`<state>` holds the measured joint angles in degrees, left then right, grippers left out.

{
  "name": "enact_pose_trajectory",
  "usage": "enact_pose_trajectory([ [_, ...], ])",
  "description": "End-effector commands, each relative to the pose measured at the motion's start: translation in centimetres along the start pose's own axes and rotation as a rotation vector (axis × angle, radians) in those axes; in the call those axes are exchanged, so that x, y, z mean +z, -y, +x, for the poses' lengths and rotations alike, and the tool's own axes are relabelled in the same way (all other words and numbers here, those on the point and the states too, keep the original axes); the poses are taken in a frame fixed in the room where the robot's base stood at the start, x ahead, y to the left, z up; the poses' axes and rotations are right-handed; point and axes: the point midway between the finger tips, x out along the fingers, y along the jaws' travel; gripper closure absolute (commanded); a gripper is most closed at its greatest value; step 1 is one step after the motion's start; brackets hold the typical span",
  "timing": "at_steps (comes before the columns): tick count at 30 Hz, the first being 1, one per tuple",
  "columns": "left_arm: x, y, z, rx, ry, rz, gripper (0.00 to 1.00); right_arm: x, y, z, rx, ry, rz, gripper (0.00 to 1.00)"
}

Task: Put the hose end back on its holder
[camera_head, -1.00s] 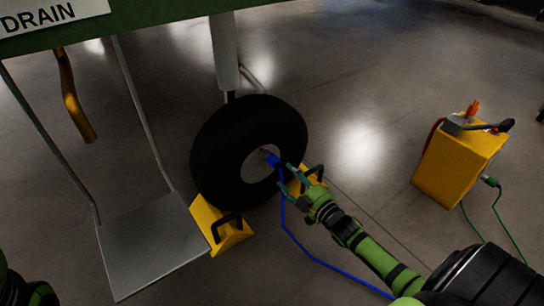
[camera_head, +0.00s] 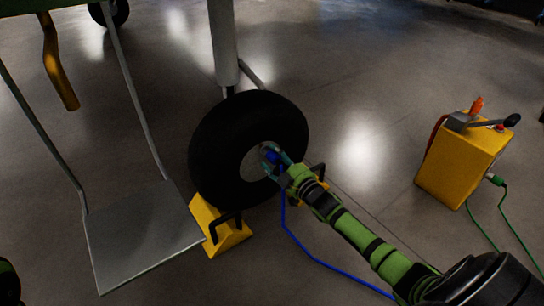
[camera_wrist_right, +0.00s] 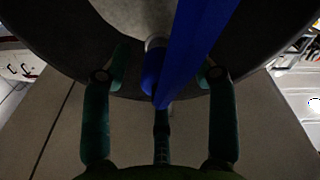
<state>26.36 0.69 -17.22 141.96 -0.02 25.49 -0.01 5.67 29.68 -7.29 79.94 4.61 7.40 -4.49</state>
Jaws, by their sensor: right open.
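The blue hose end (camera_head: 272,156) sits at the hub of the black wheel (camera_head: 215,130). In the right wrist view the hose end (camera_wrist_right: 153,70) meets a pale fitting, with the blue hose (camera_wrist_right: 195,40) crossing close to the camera. My right gripper (camera_head: 278,157) is at the hub, with its teal fingers around the hose end. In the wrist view the fingers of the right gripper (camera_wrist_right: 160,80) stand apart on both sides of it, with visible gaps. I cannot make out a holder for the hose end. My left gripper is not in view.
Yellow chocks (camera_head: 222,228) with dark handles flank the wheel; one is partly behind my right gripper. A grey step plate (camera_head: 140,235) hangs at left. A yellow box (camera_head: 462,160) with a green cable stands at right. The blue hose (camera_head: 325,263) trails along the floor.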

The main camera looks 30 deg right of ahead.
Motion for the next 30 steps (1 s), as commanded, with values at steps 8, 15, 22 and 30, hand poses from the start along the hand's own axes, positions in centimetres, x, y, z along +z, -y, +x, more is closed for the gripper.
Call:
enact_pose_trajectory([
  [8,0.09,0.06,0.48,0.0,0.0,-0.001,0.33,-0.08,-0.03,-0.03,0.0,0.0,0.0,0.41],
  [15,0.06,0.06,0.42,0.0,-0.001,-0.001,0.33,0.01,0.04,-0.03,0.0,0.0,0.0,0.41],
  [22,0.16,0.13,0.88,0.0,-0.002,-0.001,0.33,-0.08,-0.02,-0.03,0.0,0.001,0.0,0.41],
  [30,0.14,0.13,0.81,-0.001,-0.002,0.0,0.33,0.01,0.04,-0.03,0.0,0.0,0.0,0.65],
])
